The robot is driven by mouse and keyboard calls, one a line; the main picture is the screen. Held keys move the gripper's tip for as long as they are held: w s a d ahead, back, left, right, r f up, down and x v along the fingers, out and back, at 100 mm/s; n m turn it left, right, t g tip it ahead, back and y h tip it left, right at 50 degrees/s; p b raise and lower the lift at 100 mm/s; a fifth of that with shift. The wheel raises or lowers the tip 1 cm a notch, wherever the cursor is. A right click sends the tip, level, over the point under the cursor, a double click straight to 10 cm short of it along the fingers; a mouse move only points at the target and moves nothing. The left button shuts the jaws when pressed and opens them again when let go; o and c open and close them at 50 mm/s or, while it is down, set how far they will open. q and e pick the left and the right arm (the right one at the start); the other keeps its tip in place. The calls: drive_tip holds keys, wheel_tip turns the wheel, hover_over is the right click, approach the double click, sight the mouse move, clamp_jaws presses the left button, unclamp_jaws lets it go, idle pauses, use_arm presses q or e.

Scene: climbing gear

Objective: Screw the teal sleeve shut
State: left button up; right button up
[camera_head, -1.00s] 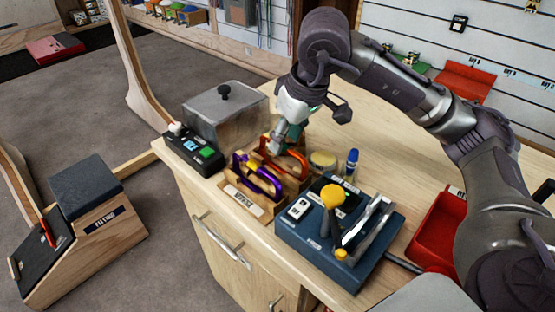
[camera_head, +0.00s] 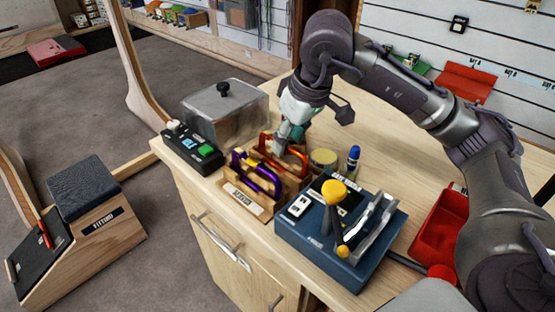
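An orange carabiner (camera_head: 296,158) stands in a wooden rack (camera_head: 243,198) on the workbench, behind a purple carabiner (camera_head: 262,182) with a yellow sleeve (camera_head: 250,163). My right gripper (camera_head: 284,137) points down over the top of the orange carabiner, its fingertips at or very near it. A bit of teal (camera_head: 299,131) shows beside the fingers; whether it is the sleeve I cannot tell. The fingers hide part of the carabiner, and their gap is too small to read. My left gripper is out of view.
A lidded box (camera_head: 227,112) and a button panel (camera_head: 192,147) stand left of the rack. A round tin (camera_head: 323,159), a blue bottle (camera_head: 352,161) and a blue fixture with a yellow knob (camera_head: 318,241) stand to the right. A red bin (camera_head: 425,238) lies farther right.

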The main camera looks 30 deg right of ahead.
drive_tip(key=shift+f+b, duration=0.5)
drive_tip(key=shift+f, duration=0.2)
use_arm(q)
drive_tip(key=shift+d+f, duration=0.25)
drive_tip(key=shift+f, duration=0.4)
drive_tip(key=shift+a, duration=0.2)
use_arm(e)
drive_tip(key=shift+a, duration=0.15)
drive_tip(key=shift+s+a, duration=0.25)
drive_tip(key=shift+a, duration=0.35)
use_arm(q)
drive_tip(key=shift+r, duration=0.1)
use_arm(e)
drive_tip(key=shift+r, duration=0.2)
drive_tip(key=shift+r+p, duration=1)
drive_tip(key=shift+r, duration=0.35)
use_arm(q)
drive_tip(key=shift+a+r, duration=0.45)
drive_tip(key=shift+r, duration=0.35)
